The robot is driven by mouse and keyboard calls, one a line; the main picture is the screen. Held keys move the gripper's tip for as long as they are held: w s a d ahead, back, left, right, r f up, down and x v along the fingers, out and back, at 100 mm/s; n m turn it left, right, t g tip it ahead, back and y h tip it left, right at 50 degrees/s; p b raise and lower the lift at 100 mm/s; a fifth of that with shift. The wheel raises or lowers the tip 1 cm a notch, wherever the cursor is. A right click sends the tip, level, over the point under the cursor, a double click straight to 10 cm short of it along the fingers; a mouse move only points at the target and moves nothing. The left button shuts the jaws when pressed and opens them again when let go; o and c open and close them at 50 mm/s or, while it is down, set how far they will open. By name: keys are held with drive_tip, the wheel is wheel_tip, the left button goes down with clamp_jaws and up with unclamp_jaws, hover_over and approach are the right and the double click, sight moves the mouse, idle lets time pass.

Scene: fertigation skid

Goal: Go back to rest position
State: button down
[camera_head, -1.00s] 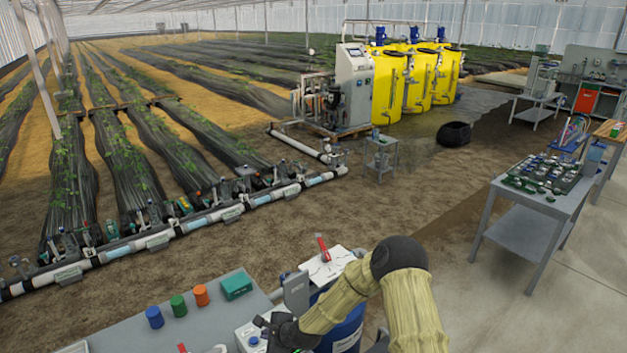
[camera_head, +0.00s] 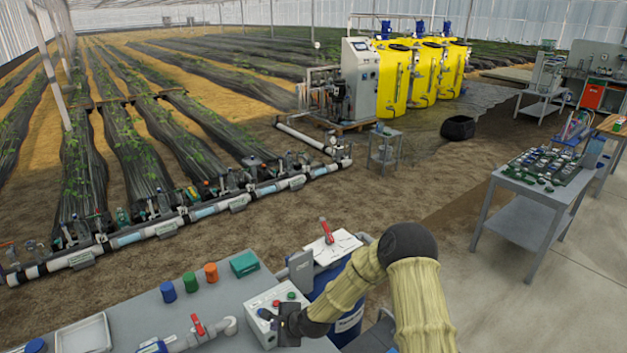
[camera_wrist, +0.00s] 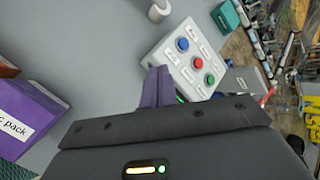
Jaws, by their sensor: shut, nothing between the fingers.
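My gripper (camera_head: 284,328) is at the bottom of the head view, by the front of a white control box (camera_head: 268,312) on the grey bench. In the wrist view its fingers (camera_wrist: 158,86) are together with nothing between them. They point at the control box (camera_wrist: 186,58), which has blue, red and green buttons and partly shows behind them. I cannot tell whether the fingertips touch the box.
The bench (camera_head: 130,318) also holds blue, green and orange caps, a teal box (camera_head: 244,264), a red-handled valve (camera_head: 200,328) and a white tray (camera_head: 83,335). A purple pack (camera_wrist: 22,115) lies left in the wrist view. Another table (camera_head: 525,190) stands right, with open floor between.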

drive_tip(key=s+d+r+n+g+h+b, duration=0.1)
drive_tip(key=s+d+r+n+h, duration=0.1)
drive_tip(key=s+d+r+n, duration=0.55)
drive_tip(key=s+d+r+n+g+h+b, duration=0.1)
drive_tip(key=s+d+r+n+h, duration=0.3)
drive_tip(key=d, duration=0.6)
drive_tip(key=s+d+r+n+g, duration=0.1)
drive_tip(key=s+d+r+n, duration=0.3)
drive_tip(key=s+d+r, duration=0.3)
drive_tip(key=s+d+b, duration=0.1)
drive_tip(key=s, duration=0.3)
drive_tip(key=shift+s+d+r, duration=0.15)
drive_tip(key=shift+r, duration=0.05)
idle(0.5)
